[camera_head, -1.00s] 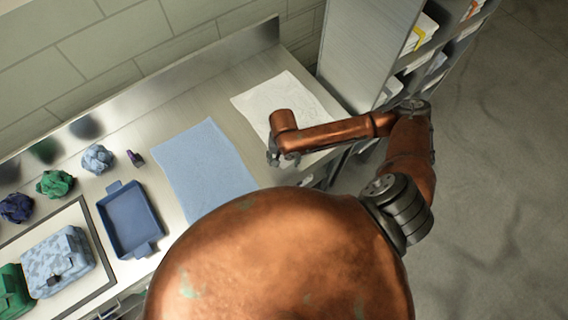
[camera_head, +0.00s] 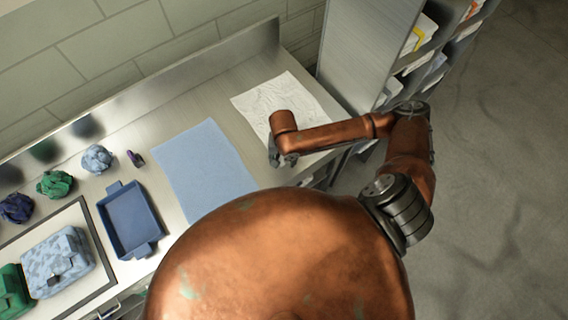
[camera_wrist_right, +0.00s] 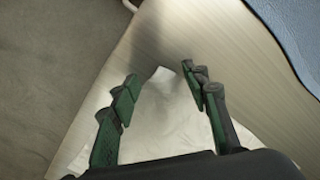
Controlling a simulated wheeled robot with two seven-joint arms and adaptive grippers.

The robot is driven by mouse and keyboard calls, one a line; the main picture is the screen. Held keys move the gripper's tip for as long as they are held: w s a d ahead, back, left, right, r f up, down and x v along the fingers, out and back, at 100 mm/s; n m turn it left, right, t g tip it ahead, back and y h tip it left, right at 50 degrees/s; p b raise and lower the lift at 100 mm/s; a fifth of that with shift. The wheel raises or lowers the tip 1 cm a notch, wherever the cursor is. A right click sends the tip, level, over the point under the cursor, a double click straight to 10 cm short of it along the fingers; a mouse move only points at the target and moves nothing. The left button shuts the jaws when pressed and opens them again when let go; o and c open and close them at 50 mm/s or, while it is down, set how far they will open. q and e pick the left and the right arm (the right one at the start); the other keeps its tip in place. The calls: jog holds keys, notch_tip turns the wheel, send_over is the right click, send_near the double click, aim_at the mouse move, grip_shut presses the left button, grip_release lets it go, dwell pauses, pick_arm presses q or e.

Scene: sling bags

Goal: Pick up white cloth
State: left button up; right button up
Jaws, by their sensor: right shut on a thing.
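The white cloth (camera_head: 272,95) lies wrinkled on the metal counter at the back right, partly hidden behind my right arm. The rest of the cloth spreads on the counter beneath the fingers. My left gripper is not in view.
A blue cloth (camera_head: 205,170) lies flat left of the white one. A blue tray (camera_head: 130,218), crumpled cloths (camera_head: 97,158) and bags (camera_head: 57,262) are further left. A shelf unit (camera_head: 360,50) stands at the counter's right end.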

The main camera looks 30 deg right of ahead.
jog(key=shift+s+d+f, duration=0.15)
jog(key=shift+s+f, duration=0.15)
jog(key=shift+s, duration=0.05)
grip_shut()
dwell(0.3)
jog(key=shift+w+r, duration=0.1)
jog(key=shift+r, duration=0.05)
notch_tip(320, 180, up, 12)
jog(key=p, duration=1.6)
jog(key=shift+w, duration=0.2)
jog(key=shift+r, duration=0.1)
notch_tip(320, 180, up, 36)
jog(key=p, duration=0.4)
